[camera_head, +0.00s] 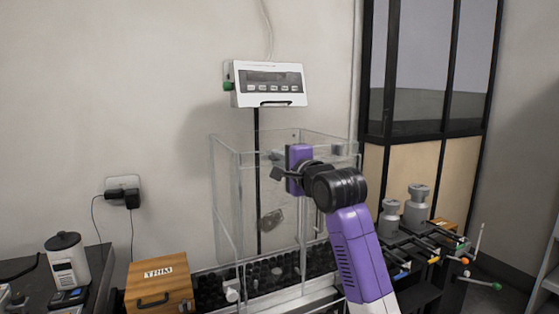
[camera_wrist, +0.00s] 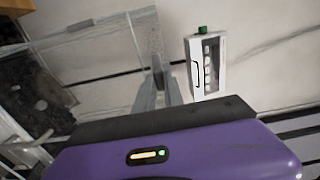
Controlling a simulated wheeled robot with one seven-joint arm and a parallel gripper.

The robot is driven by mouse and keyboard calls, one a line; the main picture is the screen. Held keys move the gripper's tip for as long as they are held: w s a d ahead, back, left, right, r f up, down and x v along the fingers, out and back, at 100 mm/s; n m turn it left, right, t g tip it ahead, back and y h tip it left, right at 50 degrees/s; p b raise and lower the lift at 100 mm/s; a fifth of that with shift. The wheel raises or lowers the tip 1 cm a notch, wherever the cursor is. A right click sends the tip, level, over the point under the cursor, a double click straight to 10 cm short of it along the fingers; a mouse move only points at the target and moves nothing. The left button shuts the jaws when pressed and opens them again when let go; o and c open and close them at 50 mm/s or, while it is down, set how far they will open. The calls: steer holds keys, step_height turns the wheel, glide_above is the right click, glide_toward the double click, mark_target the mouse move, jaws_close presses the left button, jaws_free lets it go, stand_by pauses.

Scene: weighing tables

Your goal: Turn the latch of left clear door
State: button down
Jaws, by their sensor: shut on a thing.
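The clear box (camera_head: 226,190) with clear doors stands under the wall display in the head view. Its clear panels also show in the wrist view (camera_wrist: 92,48). My gripper (camera_head: 279,172) is at the upper front of the box, to the right of its middle. In the wrist view its grey fingers (camera_wrist: 157,72) are close together at a clear panel's edge. They are shut on a small part there, which I take to be the door's latch. The fingers hide most of it, so its turn angle cannot be told.
A white display unit (camera_head: 268,84) hangs on the wall above the box. A grey lump (camera_head: 271,219) shows through the clear panels. A wooden box (camera_head: 159,286) stands at lower left. Metal weights (camera_head: 416,207) and a rack with coloured knobs are at right, close to my arm.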

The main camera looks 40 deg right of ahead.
steer(key=shift+f+n+p, duration=0.1)
steer(key=shift+n+p, duration=1.9)
steer(key=shift+n, duration=6.8)
steer(key=c, duration=1.4)
jaws_free()
steer(key=shift+c, duration=0.2)
steer(key=b+v, duration=0.1)
steer(key=v, duration=0.6)
steer(key=shift+s, duration=0.4)
